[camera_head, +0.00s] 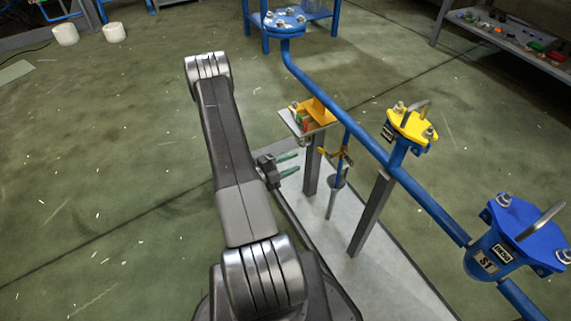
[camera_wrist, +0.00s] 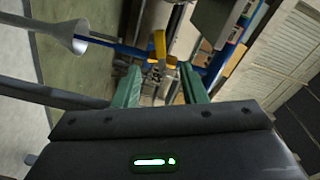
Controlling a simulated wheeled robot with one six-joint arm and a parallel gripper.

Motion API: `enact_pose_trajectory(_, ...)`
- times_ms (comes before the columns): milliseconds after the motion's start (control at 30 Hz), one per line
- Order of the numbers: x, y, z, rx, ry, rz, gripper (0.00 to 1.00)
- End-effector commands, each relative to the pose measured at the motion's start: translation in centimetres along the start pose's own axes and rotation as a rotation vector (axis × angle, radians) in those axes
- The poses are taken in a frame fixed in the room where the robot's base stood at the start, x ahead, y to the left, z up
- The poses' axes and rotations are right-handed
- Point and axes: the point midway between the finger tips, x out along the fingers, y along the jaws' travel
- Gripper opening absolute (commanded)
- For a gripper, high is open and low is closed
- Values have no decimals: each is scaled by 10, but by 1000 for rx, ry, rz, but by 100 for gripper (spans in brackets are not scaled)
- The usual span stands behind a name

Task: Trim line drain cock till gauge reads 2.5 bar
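The drain cock (camera_head: 336,153) has a yellow handle and sits on a thin blue pipe that drops from the blue main line (camera_head: 345,128). In the wrist view the yellow handle (camera_wrist: 160,46) lies ahead, between the directions of my fingers. My gripper (camera_head: 296,164) has green fingers and is open and empty, a short way left of the cock and apart from it. The two spread fingers also show in the wrist view (camera_wrist: 161,84). A grey funnel (camera_head: 338,184) hangs below the cock; it also shows in the wrist view (camera_wrist: 68,37). I cannot make out a gauge or reading.
A small shelf (camera_head: 290,121) with coloured items stands just above my gripper. Grey posts (camera_head: 370,215) hold the line. A yellow-topped flange (camera_head: 413,125) and a blue flanged vessel (camera_head: 497,250) stand to the right. Open green floor (camera_head: 110,170) lies left.

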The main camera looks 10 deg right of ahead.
Motion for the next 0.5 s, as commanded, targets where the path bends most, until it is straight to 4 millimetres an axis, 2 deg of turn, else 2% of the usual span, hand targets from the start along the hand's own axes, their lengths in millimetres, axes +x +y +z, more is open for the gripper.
enact_pose_trajectory(200, -17, 0, 0, -1, -1, -1, 38)
enact_pose_trajectory(500, -20, 0, 0, 0, 0, 0, 38)
